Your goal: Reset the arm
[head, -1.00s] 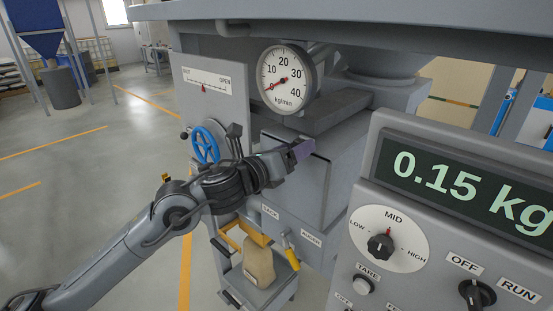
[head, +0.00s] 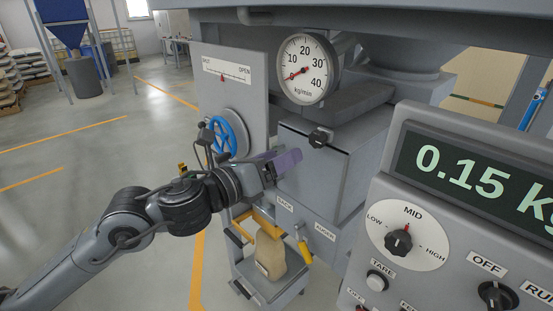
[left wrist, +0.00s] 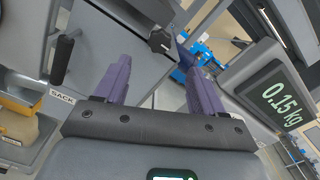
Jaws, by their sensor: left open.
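My left gripper (head: 284,160) is in front of the grey machine box (head: 312,178), beside the blue handwheel (head: 222,136) and below a dark knob (head: 320,138). In the left wrist view its two purple fingers (left wrist: 158,88) stand wide apart with nothing held between them. The dark knob also shows in the left wrist view (left wrist: 160,40), beyond the fingers. My right gripper is in neither view.
A dial gauge (head: 308,69) is above the box. A control panel (head: 450,215) with a display reading 0.15 kg stands at the right. A tan sack (head: 270,250) sits on a small cart below my left arm. Open floor (head: 90,175) lies to the left.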

